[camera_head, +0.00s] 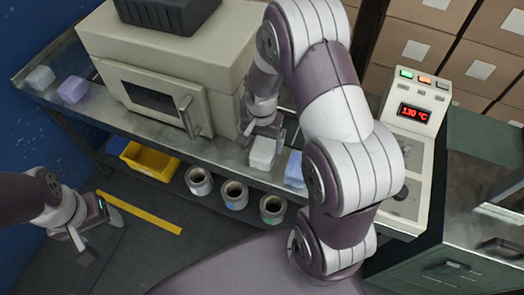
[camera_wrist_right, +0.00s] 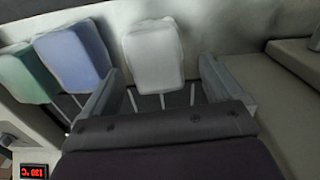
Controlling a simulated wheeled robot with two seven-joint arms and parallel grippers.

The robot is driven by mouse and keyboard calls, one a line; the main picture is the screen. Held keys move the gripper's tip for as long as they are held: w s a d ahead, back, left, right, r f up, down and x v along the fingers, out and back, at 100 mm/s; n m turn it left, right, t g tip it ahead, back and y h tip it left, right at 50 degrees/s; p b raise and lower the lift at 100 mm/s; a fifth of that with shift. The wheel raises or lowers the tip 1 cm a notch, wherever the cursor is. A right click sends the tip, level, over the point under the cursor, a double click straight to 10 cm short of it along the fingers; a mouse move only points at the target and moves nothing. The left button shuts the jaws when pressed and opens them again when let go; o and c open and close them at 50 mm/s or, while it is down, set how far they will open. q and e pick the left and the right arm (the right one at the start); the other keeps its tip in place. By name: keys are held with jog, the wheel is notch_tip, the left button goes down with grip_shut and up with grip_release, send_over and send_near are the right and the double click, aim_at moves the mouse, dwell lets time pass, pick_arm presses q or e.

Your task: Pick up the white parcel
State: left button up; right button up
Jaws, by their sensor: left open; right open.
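The white parcel (camera_head: 262,154) stands on the metal conveyor ledge in front of the beige machine. In the right wrist view the white parcel (camera_wrist_right: 152,52) shows between the two fingers, with a gap on each side. My right gripper (camera_head: 264,130) is open just behind and above the parcel in the head view; its spread fingers also show in the right wrist view (camera_wrist_right: 160,72). My left gripper (camera_head: 102,236) is open and empty over the floor at the lower left, far from the parcel.
A blue parcel (camera_head: 294,169) stands close to the right of the white one; a green one (camera_wrist_right: 27,72) lies beyond it. The beige machine (camera_head: 165,70) is on the other side.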

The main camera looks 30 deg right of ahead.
aim_at(264, 149)
jog(key=f, duration=0.4)
jog(key=shift+s+d+f, duration=0.2)
jog(key=shift+s+d, duration=0.05)
jog(key=shift+w+f, duration=0.1)
jog(key=shift+f, duration=0.3)
jog(key=c, duration=1.2)
jog(key=shift+r, duration=0.1)
